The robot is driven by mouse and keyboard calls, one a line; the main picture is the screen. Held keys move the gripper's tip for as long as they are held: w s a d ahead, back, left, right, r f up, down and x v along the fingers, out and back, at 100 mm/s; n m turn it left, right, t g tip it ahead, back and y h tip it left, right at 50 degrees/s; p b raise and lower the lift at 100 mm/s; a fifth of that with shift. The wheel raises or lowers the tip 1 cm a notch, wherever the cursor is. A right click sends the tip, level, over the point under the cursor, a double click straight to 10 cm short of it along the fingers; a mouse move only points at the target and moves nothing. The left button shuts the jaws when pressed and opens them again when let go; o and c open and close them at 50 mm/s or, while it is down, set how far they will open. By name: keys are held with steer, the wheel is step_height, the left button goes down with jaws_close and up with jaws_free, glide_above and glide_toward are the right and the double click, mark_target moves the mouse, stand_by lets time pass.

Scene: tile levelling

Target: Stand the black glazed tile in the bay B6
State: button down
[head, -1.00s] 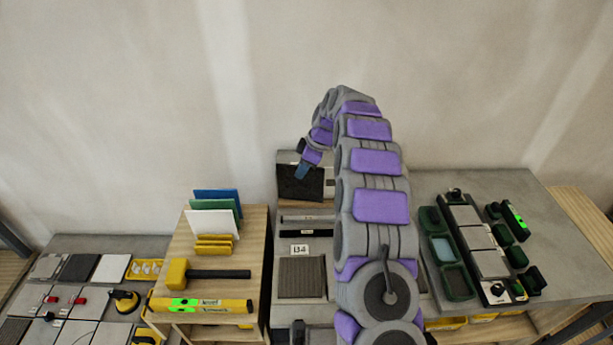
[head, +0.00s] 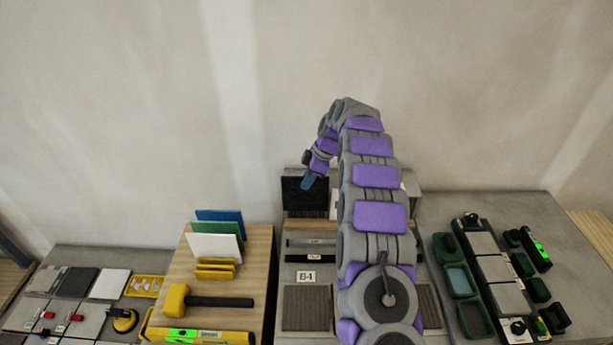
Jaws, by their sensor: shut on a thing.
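The black glazed tile (head: 293,198) stands upright near the wall, at the back of the middle bench. My gripper (head: 308,183) reaches down over its upper part from the right and is shut on it. The fingers hide part of the tile's face. I cannot tell whether the tile's lower edge touches anything. A label reading B4 (head: 306,276) shows on the middle bench in front. I cannot make out a B6 label; my arm covers much of that bench.
Blue, green and white upright tiles (head: 213,247) stand in a rack on the wooden stand at left, with a mallet (head: 205,301) and a yellow level (head: 200,337) in front. Green trays (head: 461,280) lie on the right bench. The wall is close behind.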

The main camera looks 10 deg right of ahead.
steer(key=shift+f+b, duration=0.8)
steer(key=shift+f, duration=2.2)
steer(key=shift+d, duration=0.25)
steer(key=shift+b, duration=0.35)
steer(key=shift+f, duration=0.15)
steer(key=c, duration=1.1)
jaws_free()
